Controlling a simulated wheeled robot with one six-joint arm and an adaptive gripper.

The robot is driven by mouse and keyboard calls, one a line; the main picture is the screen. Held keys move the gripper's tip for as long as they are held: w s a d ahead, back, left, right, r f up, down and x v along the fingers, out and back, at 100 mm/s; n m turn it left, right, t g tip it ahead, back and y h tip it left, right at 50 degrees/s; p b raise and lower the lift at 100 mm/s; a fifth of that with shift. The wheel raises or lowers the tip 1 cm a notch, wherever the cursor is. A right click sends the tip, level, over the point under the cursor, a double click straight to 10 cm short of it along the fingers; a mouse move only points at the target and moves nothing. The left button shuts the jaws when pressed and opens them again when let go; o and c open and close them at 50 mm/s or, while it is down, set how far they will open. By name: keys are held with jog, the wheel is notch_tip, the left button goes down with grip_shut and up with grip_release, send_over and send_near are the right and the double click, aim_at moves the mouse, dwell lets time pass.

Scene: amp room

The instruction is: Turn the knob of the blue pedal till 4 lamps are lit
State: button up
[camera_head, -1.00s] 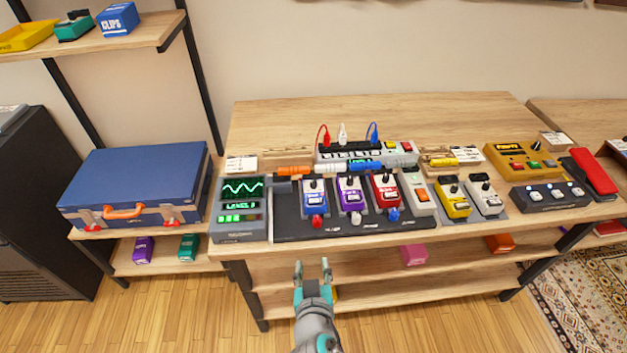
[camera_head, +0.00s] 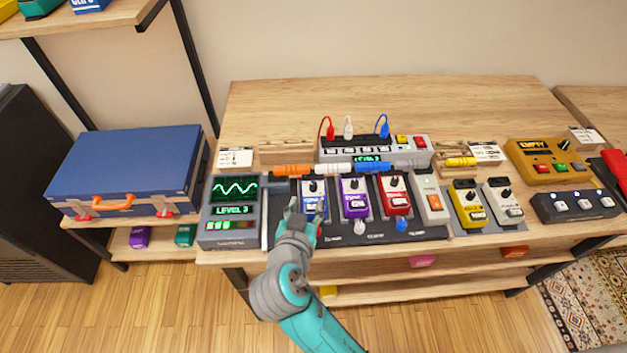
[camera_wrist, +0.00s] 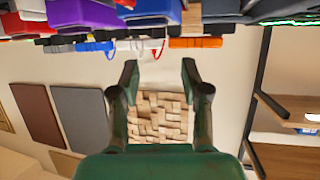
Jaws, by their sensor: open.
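The blue pedal (camera_head: 309,205) stands on the black board, leftmost of three pedals. Its dark knob (camera_head: 313,187) is near its top. My gripper (camera_head: 303,209) is open, in front of and over the lower left of the blue pedal, partly hiding it; contact cannot be told. In the wrist view my gripper (camera_wrist: 160,76) has nothing between its fingers, and the blue pedal (camera_wrist: 157,10) shows at the top edge. The meter (camera_head: 232,238) at the left reads LEVEL 3, with a row of small lit lamps (camera_head: 229,225) below; their exact number is hard to tell.
A purple pedal (camera_head: 354,205) and a red pedal (camera_head: 395,200) stand close on the right. Orange, white and blue plugs lie behind. A power strip (camera_head: 376,145) with cables stands further back. The table's rear (camera_head: 400,100) is clear. A blue case (camera_head: 125,172) is at left.

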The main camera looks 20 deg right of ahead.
aim_at(313, 185)
jog(key=x, duration=0.9)
jog(key=shift+w+d+f, duration=0.15)
jog(key=shift+w+d, duration=0.05)
grip_shut()
